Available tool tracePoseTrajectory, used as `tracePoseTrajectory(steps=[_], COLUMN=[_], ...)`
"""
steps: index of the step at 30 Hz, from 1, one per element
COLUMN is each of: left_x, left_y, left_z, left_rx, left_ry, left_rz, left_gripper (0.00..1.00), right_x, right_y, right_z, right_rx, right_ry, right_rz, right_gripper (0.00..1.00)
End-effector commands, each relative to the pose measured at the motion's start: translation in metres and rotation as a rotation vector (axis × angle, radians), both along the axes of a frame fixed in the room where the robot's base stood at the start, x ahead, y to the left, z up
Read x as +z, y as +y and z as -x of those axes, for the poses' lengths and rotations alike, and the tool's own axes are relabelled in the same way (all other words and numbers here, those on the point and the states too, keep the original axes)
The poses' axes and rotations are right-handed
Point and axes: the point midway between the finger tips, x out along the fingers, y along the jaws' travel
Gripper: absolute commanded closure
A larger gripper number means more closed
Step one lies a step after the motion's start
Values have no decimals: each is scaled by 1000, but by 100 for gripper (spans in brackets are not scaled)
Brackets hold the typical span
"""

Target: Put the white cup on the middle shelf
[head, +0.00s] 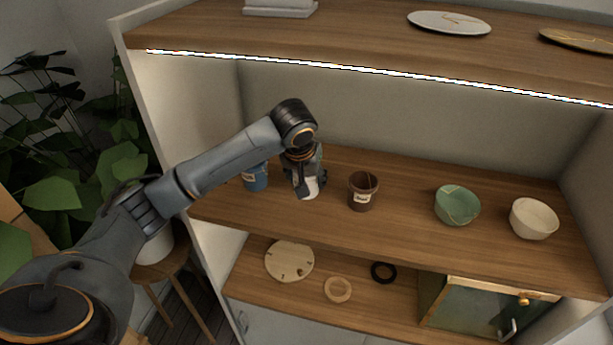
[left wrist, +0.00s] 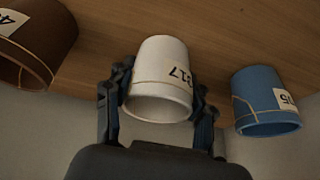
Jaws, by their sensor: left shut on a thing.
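The white cup (head: 311,188) is at the middle shelf (head: 410,222), between a blue cup (head: 255,177) and a brown cup (head: 363,191). My left gripper (head: 308,180) reaches in from above and hides much of it in the head view. In the left wrist view, the white cup (left wrist: 160,80) has a number label and a gold seam, and my left gripper (left wrist: 160,103) is shut on it, one finger on each side. The cup is at or just above the wood; I cannot tell whether it touches. My right gripper is not in view.
A green bowl (head: 457,204) and a white bowl (head: 534,218) stand farther right on the middle shelf. The upper shelf (head: 350,38) overhangs the arm. Plants (head: 60,150) stand left.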

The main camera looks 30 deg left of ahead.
Motion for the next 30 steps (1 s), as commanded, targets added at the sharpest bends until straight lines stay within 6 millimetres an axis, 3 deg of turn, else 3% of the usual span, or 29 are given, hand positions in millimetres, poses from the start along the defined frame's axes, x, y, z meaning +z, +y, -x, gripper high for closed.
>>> tracePoseTrajectory(steps=[2,3,6,18,30], left_x=[-3,-3,-2,4,60], left_y=[0,0,0,-1,-6], left_z=[0,0,0,1,24], left_rx=[0,0,0,-2,-1], left_ry=[0,1,1,-2,-3], left_rz=[1,0,0,1,1], left_gripper=[83,40,23,23,23], right_x=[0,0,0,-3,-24], right_y=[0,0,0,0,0], right_z=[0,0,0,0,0], right_rx=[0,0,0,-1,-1], right_ry=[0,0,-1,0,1], right_rz=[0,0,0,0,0], right_gripper=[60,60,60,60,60])
